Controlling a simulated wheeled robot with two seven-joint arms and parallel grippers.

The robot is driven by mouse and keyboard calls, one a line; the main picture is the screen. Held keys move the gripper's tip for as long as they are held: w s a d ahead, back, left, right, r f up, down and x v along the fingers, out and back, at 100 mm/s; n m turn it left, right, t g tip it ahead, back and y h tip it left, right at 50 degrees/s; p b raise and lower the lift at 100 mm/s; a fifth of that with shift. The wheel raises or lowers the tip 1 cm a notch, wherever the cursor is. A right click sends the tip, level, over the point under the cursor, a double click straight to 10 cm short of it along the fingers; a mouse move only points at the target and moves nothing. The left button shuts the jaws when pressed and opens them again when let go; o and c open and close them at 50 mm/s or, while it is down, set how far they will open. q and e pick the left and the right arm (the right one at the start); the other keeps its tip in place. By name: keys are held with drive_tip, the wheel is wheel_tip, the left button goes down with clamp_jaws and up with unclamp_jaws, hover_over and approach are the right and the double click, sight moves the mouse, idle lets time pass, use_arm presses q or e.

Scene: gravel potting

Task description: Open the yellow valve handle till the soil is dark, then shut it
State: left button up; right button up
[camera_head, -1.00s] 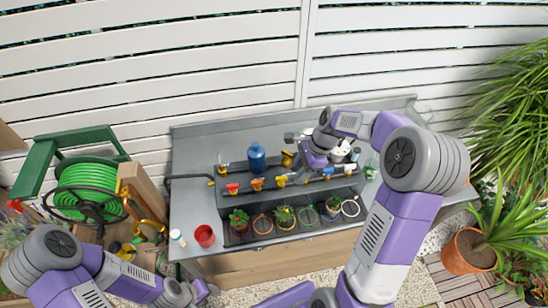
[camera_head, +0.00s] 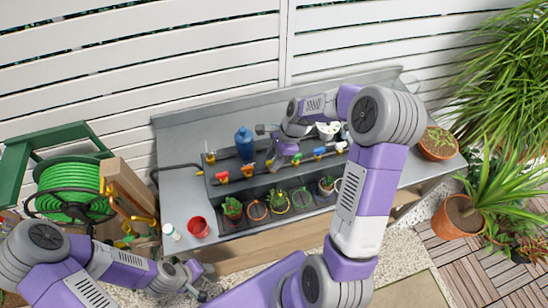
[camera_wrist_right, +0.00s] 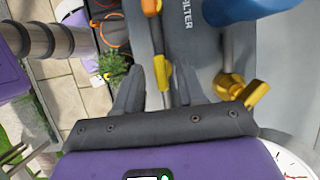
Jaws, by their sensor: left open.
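The yellow valve handle (camera_wrist_right: 161,74) shows in the right wrist view, lying between the fingers of my right gripper (camera_wrist_right: 158,92). The fingers stand apart, with a gap on either side of the handle. In the head view my right gripper (camera_head: 281,160) is low over the middle of the valve row and hides much of the yellow handle. A potted plant (camera_head: 278,200) stands in the tray in front of it; I cannot tell how dark its soil is. My left gripper (camera_head: 203,283) is open and empty in front of the bench.
Red (camera_head: 222,177), orange (camera_head: 249,171), blue (camera_head: 318,152) and white (camera_head: 340,147) handles share the row. A blue bottle (camera_head: 244,143) stands behind it. A brass valve (camera_wrist_right: 240,88) is right of the fingers in the wrist view. A red cup (camera_head: 198,227) stands at the bench's left.

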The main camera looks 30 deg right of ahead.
drive_tip(key=shift+c, duration=0.4)
clamp_jaws()
drive_tip(key=shift+w+n, duration=0.1)
drive_tip(key=shift+n, duration=0.2)
drive_tip(key=n+g+p, duration=0.1)
drive_tip(key=n+p, duration=0.1)
drive_tip(key=shift+r+n, duration=0.1)
drive_tip(key=shift+n, duration=0.3)
drive_tip(key=n, duration=0.1)
drive_tip(key=n+g+p, duration=0.1)
drive_tip(key=n, duration=0.1)
drive_tip(key=shift+w+n+g, duration=0.2)
drive_tip(key=shift+n+g, duration=0.1)
drive_tip(key=n+g, duration=0.1)
drive_tip(key=n, duration=0.1)
drive_tip(key=n+h+p, duration=0.1)
drive_tip(key=n, duration=0.2)
drive_tip(key=shift+w+a+g, duration=0.1)
drive_tip(key=shift+g, duration=0.3)
drive_tip(key=n+h, duration=0.1)
drive_tip(key=n, duration=0.2)
drive_tip(key=n+h, duration=0.1)
drive_tip(key=n, duration=0.2)
drive_tip(key=shift+w+a+g+p, duration=0.1)
drive_tip(key=shift+g+p, duration=0.2)
drive_tip(key=shift+g, duration=0.1)
